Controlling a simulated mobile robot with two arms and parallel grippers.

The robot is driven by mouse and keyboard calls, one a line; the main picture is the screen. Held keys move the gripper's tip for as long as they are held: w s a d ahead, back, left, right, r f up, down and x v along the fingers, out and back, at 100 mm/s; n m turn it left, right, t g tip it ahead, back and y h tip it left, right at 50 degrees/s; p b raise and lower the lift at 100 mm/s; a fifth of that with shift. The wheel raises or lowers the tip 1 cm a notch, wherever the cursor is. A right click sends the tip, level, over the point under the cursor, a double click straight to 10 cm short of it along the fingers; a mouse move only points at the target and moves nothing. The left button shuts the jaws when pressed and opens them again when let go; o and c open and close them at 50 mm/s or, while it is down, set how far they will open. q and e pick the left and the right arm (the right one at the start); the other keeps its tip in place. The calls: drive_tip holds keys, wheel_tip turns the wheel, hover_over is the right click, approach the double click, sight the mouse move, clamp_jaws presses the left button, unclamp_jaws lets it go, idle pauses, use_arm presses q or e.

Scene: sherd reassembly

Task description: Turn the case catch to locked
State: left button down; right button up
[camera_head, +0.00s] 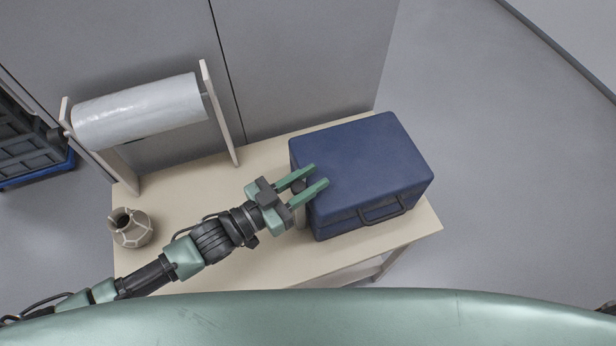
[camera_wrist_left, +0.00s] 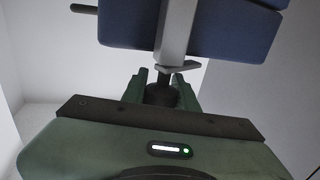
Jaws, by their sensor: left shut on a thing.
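The closed blue case (camera_head: 370,160) stands at the right of the table. My left gripper (camera_head: 320,175) reaches its left side, with the two green fingers overlapping the case edge in the head view. A dark knob (camera_head: 299,186) shows between the fingers. In the left wrist view the case (camera_wrist_left: 225,30) has a grey upright plate (camera_wrist_left: 174,32) with a small grey lever (camera_wrist_left: 180,68) across its end. My left gripper (camera_wrist_left: 160,88) is shut on the dark knob (camera_wrist_left: 160,96) of the catch there. Whether the catch is locked cannot be told. My right gripper is not in view.
A roll of clear wrap (camera_head: 140,110) on a wooden stand is at the back left. A patched pot (camera_head: 131,228) stands at the table's left edge. The table (camera_head: 190,185) is bare between them and the case. The case handle (camera_head: 382,214) faces the front.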

use_arm(q)
drive_tip(key=m+g, duration=0.1)
drive_tip(key=m+g+h+b, duration=0.1)
drive_tip(key=g, duration=0.1)
drive_tip(key=m+g+h+b, duration=0.1)
drive_tip(key=g, duration=0.1)
drive_tip(key=shift+s+d+f+m, duration=0.15)
drive_tip(key=shift+s+m, duration=0.15)
drive_tip(key=shift+m, duration=0.1)
drive_tip(key=m+g+b, duration=0.1)
drive_tip(key=g, duration=0.1)
drive_tip(key=s+m+g+h+b, duration=0.1)
drive_tip(key=m+g, duration=0.1)
drive_tip(key=g, duration=0.1)
drive_tip(key=shift+d+m+g, duration=0.1)
drive_tip(key=shift+m+g, duration=0.2)
drive_tip(key=m+g+b, duration=0.1)
drive_tip(key=g, duration=0.2)
drive_tip(key=s+m+g+y+b, duration=0.1)
drive_tip(key=m+g+b, duration=0.1)
drive_tip(key=shift+m+g, duration=0.3)
drive_tip(key=shift+g, duration=0.1)
drive_tip(key=shift+s+m+g+y+b, duration=0.15)
drive_tip(key=shift+m+g+y+b, duration=0.4)
drive_tip(key=shift+g, duration=0.35)
drive_tip(key=shift+r, duration=0.25)
drive_tip(key=c, duration=1.1)
unclamp_jaws()
drive_tip(key=shift+s, duration=0.1)
drive_tip(key=shift+f, duration=0.1)
